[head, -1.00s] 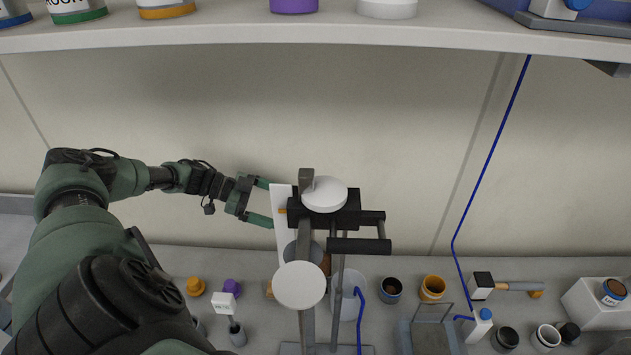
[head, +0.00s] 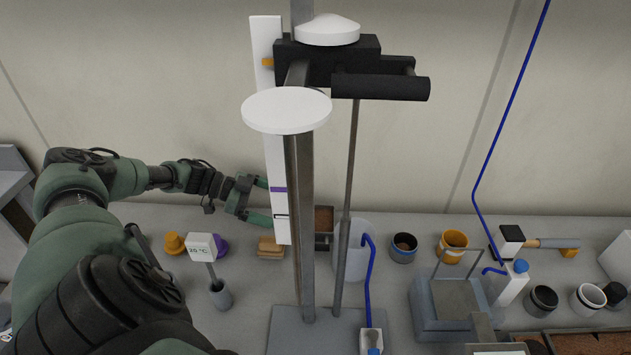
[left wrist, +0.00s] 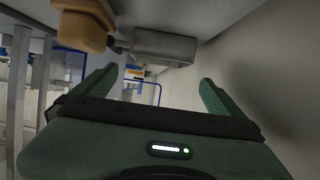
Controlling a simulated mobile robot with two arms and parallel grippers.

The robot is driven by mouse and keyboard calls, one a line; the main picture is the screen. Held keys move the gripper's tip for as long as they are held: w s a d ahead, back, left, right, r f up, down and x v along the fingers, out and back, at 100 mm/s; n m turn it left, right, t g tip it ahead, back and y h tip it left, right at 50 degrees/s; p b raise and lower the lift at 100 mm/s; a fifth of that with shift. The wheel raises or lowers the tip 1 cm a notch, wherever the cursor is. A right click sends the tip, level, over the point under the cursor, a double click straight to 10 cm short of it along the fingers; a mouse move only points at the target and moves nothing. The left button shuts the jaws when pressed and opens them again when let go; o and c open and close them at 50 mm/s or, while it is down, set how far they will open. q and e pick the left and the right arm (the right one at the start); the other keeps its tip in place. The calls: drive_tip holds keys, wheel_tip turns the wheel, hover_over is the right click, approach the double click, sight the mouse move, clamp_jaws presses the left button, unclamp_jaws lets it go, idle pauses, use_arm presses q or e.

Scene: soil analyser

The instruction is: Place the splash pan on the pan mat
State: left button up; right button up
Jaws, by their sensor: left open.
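I cannot tell for sure which thing is the splash pan or the pan mat; neither is plainly recognisable in these views. My left gripper (head: 266,203) is open in the head view, its tips just left of the lower part of an upright white scale strip (head: 268,110) on a tall stand. In the left wrist view, the fingers of my left gripper (left wrist: 156,85) are spread apart with nothing held between them. An orange block with a grey part (left wrist: 85,28) shows beyond them at upper left. My right gripper is not in view.
The stand (head: 307,230) carries a black clamp and white discs (head: 287,110). Soil trays show at lower right.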

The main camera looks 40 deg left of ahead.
sight(317, 217)
use_arm(q)
drive_tip(key=shift+w+d+f, duration=0.2)
drive_tip(key=shift+w+d, duration=0.1)
drive_tip(key=shift+d, duration=0.15)
drive_tip(key=p+x, duration=0.2)
drive_tip(key=x, duration=0.3)
drive_tip(key=shift+w+d, duration=0.2)
drive_tip(key=shift+w+d+f, duration=0.35)
drive_tip(key=shift+d+f, duration=0.05)
drive_tip(key=shift+r, duration=0.1)
drive_tip(key=c, duration=1.6)
wheel_tip(317, 217, up, 7)
drive_tip(key=shift+f, duration=0.1)
drive_tip(key=shift+s+a+b, duration=0.75)
drive_tip(key=shift+s+a, duration=1.2)
drive_tip(key=shift+a, duration=0.35)
drive_tip(key=shift+s+a+b, duration=0.7)
drive_tip(key=shift+s+a, duration=1.2)
drive_tip(key=shift+a, duration=0.45)
drive_tip(key=shift+s+a+b, duration=0.75)
drive_tip(key=shift+s+a, duration=1.2)
drive_tip(key=shift+a, duration=0.35)
